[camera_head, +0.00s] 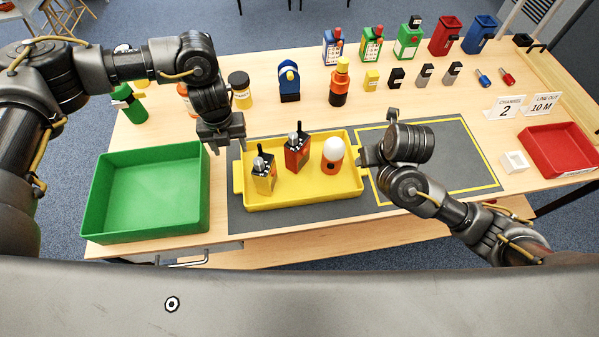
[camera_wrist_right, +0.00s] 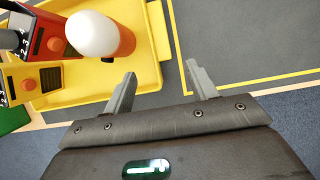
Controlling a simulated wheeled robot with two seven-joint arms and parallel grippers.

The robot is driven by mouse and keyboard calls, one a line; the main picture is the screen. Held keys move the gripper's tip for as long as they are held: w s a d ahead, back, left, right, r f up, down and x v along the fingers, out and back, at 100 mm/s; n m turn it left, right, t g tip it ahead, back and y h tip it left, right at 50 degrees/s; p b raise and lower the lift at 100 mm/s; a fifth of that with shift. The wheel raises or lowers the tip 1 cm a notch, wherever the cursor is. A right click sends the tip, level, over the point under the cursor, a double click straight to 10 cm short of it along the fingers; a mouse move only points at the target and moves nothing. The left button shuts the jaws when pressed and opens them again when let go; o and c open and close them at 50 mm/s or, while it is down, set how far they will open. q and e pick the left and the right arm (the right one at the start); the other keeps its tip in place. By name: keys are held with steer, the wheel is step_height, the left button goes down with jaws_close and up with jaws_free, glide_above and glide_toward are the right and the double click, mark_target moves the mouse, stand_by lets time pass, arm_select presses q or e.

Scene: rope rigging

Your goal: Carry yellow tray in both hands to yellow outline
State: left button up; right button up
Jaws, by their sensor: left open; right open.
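The yellow tray (camera_head: 330,186) lies on a dark grey mat and holds a yellow radio (camera_head: 264,180), a red radio (camera_head: 297,155) and an orange item with a white dome (camera_head: 333,153). The yellow outline (camera_head: 490,186) is a rectangle on the mat to the right of the tray. My left gripper (camera_head: 228,148) is open and empty, above the tray's left end. My right gripper (camera_head: 364,158) is at the tray's right end. In the right wrist view its open fingers (camera_wrist_right: 160,92) point at the tray's right edge (camera_wrist_right: 158,45), with nothing clearly gripped.
A green bin (camera_head: 150,228) stands left of the mat, and a red tray (camera_head: 565,150) lies at the right. Radios, bins and small blocks line the table's back. The area inside the outline looks clear, partly hidden by my right arm.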

mark_target(238, 166)
arm_select(q)
steer(key=f, duration=0.9)
steer(key=shift+w, duration=0.3)
arm_select(e)
steer(key=x, duration=0.9)
arm_select(q)
steer(key=shift+f, duration=0.2)
arm_select(e)
steer(key=shift+w+a, duration=0.1)
steer(key=shift+w, duration=0.2)
arm_select(q)
steer(key=shift+s+f, duration=0.1)
steer(key=shift+f, duration=0.15)
arm_select(e)
steer(key=shift+w+f, duration=0.1)
steer(key=shift+f, duration=0.15)
arm_select(q)
steer(key=shift+f, duration=0.65)
arm_select(e)
steer(key=shift+w+f, duration=0.2)
steer(key=shift+f, duration=0.5)
arm_select(q)
jaws_close()
arm_select(e)
jaws_close()
